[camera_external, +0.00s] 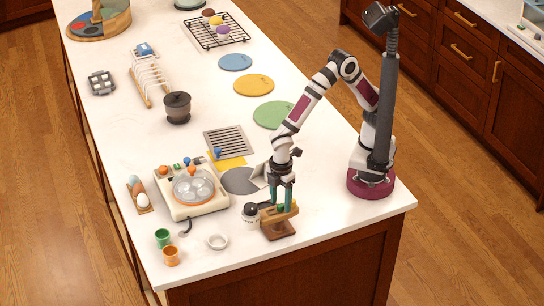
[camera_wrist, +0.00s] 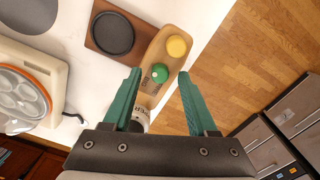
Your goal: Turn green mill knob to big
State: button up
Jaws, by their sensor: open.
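The green mill knob (camera_wrist: 160,73) is round and sits on a tan wooden mill arm (camera_wrist: 150,93), between two dark printed labels too small to read surely. A yellow knob (camera_wrist: 176,46) is farther along the same arm. In the wrist view my gripper (camera_wrist: 158,80) is open, its teal fingers on either side of the green knob, with visible gaps. In the external view my gripper (camera_external: 282,206) points down over the wooden mill (camera_external: 279,230) near the front counter edge, and its fingers partly hide the knobs. I cannot tell the exact height between fingertips and knob.
A cream egg cooker (camera_external: 190,195) is farther left. The counter edge is close to the mill.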

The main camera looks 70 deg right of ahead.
jog(key=shift+f, duration=0.3)
grip_shut()
jog(key=shift+m, duration=0.7)
grip_release()
